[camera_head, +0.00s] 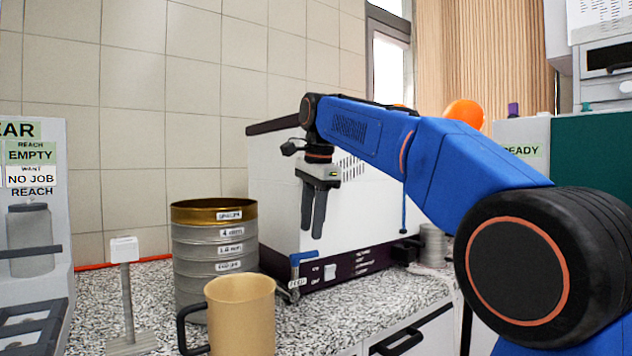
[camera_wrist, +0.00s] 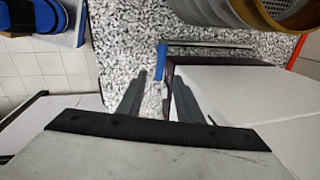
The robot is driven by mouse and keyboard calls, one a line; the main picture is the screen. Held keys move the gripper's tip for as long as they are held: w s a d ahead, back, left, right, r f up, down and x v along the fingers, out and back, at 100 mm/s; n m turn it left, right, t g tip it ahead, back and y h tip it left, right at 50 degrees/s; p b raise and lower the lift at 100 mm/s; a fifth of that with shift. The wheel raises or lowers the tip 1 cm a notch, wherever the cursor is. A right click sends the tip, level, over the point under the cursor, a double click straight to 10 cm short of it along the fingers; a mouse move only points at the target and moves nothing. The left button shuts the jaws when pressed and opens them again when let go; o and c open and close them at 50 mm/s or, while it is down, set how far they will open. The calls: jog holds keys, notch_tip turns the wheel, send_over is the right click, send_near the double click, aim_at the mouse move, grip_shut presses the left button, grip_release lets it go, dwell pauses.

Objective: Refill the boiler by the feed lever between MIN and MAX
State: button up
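The white machine with a dark base (camera_head: 345,195), which I take for the boiler, stands on the speckled counter. A blue-handled lever (camera_head: 303,258) is at its front left corner, above a small tag that seems to read FEED. My gripper (camera_head: 311,225) points down in front of the machine, above the lever. Its two dark fingers are apart with nothing between them. In the wrist view the blue handle (camera_wrist: 161,58) shows beyond the gap between the fingertips (camera_wrist: 160,77); I see no contact. No MIN or MAX marks are readable.
A stack of sieves with a brass rim (camera_head: 213,211) stands left of the machine. A tan mug (camera_head: 243,315) is in front of it. A small stand with a white head (camera_head: 125,250) is further left. Bare counter (camera_head: 335,325) lies right of the mug.

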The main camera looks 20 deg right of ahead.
notch_tip(320, 180, up, 11)
jog(key=s, duration=0.2)
jog(key=shift+d+r, duration=0.15)
jog(key=shift+d, duration=0.1)
jog(key=shift+s, duration=0.1)
jog(key=h, duration=0.4)
send_near(305, 253)
jog(key=shift+m+t, duration=0.3)
jog(key=shift+t, duration=0.1)
jog(key=x, duration=0.8)
jog(key=shift+s+d, duration=0.15)
jog(key=shift+d, duration=0.2)
grip_shut()
